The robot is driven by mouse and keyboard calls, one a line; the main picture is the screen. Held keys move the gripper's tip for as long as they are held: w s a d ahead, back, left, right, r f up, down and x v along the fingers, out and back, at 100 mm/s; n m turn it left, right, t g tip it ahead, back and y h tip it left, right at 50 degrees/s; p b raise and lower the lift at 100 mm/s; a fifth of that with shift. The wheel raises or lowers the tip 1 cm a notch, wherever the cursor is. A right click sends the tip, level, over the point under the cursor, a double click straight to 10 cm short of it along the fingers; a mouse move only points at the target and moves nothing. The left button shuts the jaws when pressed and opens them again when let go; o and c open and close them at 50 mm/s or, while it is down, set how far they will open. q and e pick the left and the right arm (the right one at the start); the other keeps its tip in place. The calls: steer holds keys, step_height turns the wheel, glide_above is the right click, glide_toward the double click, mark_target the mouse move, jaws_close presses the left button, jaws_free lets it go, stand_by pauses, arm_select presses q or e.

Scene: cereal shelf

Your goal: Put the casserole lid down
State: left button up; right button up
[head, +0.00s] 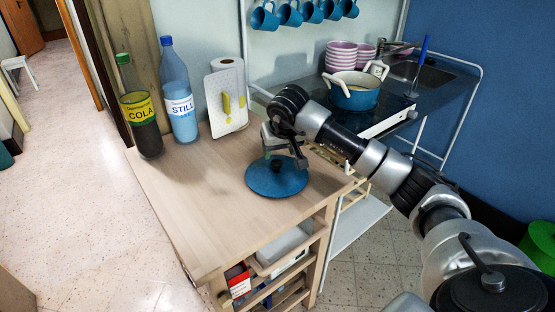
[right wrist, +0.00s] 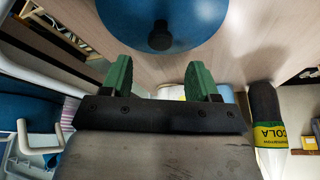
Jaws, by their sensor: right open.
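The blue casserole lid (head: 277,181) lies on the wooden cabinet top (head: 205,215), with its dark knob up. It also shows at the top of the right wrist view (right wrist: 200,22), with its knob (right wrist: 160,38) beyond my fingertips. My right gripper (head: 285,150) is just above and behind the lid. In the right wrist view its two green fingers (right wrist: 160,75) are apart with nothing between them. The blue casserole (head: 353,95) stands uncovered on the dark counter at the back right. My left gripper is not in view.
A cola bottle (head: 140,115), a blue water bottle (head: 179,100) and a white board (head: 227,103) stand at the cabinet's back left. Stacked bowls (head: 342,57) are behind the casserole. Blue mugs (head: 290,13) hang above. The cabinet's front left is clear.

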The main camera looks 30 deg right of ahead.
steer(key=v, duration=0.5)
stand_by(0.5)
